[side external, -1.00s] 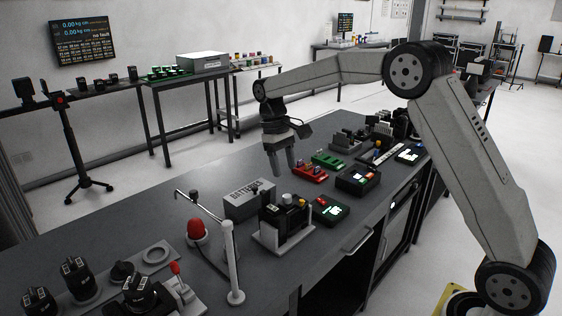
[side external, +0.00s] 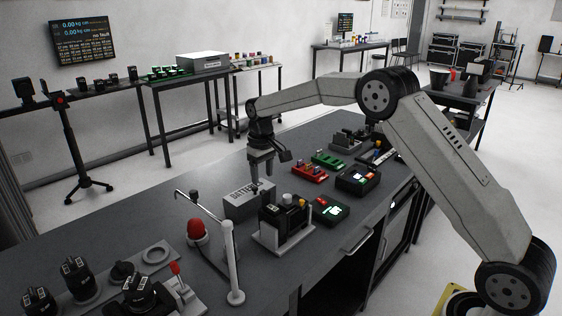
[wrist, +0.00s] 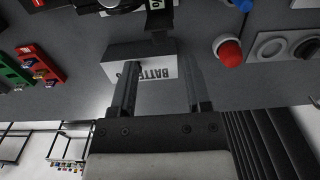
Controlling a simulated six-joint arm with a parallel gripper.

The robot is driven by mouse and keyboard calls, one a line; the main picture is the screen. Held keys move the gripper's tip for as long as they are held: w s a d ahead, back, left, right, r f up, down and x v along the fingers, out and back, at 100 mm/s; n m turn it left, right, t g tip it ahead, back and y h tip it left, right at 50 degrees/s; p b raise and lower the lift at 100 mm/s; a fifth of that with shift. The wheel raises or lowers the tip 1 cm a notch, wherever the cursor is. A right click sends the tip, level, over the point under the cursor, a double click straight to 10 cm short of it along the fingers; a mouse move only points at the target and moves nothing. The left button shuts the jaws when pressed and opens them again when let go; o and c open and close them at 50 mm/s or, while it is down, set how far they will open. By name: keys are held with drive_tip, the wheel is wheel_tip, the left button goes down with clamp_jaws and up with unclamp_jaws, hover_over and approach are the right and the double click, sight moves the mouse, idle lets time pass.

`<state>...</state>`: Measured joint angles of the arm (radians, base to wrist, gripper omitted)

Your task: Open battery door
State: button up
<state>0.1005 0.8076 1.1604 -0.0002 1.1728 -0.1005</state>
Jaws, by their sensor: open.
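The grey battery box (side external: 238,208), with "BATTE" lettering partly readable, stands on the dark bench. My gripper (side external: 262,178) points down, open and empty, just above the box's far right end in the side view. In the wrist view the box (wrist: 118,52) lies past the fingertips of my gripper (wrist: 160,64), and its pale lettered face shows partly between them. I cannot tell whether either finger touches the box.
A black device on a pale base (side external: 284,222) stands close in front of the box. A red dome lamp (side external: 197,232) and a white post (side external: 232,265) are to the left. Red (side external: 310,172) and green (side external: 328,160) blocks lie to the right. Bare bench lies behind the box.

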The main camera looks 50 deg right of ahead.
sight(263, 191)
drive_tip(key=shift+f, duration=2.35)
clamp_jaws()
